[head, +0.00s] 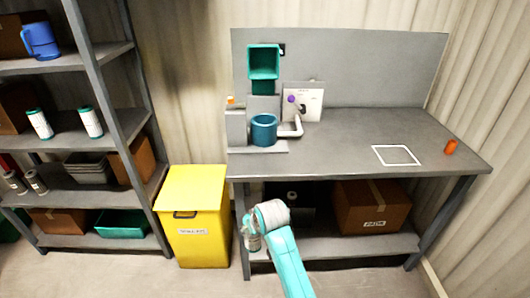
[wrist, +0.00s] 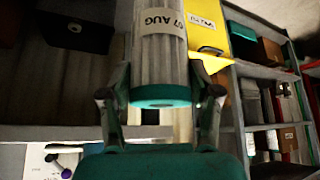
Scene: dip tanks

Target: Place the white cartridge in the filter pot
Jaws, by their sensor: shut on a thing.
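My gripper (head: 252,232) is in front of the bench, low and left of its middle, below the tabletop. In the wrist view my gripper (wrist: 160,98) is shut on a white pleated cartridge (wrist: 159,60) with a teal end cap and a label reading "07 AUG". In the head view the held cartridge is small and mostly hidden by the arm. The filter pot (head: 264,131) is a teal cylinder, seemingly open at the top, on the grey stand at the bench's left. The gripper is apart from it.
A yellow bin (head: 191,215) stands left of the bench (head: 345,150). A shelf (head: 75,140) at left holds two white cartridges (head: 64,123), grey ones and boxes. A teal box (head: 263,62) is above the pot; a purple-knobbed valve (head: 291,99) is beside it. The bench's right is mostly clear.

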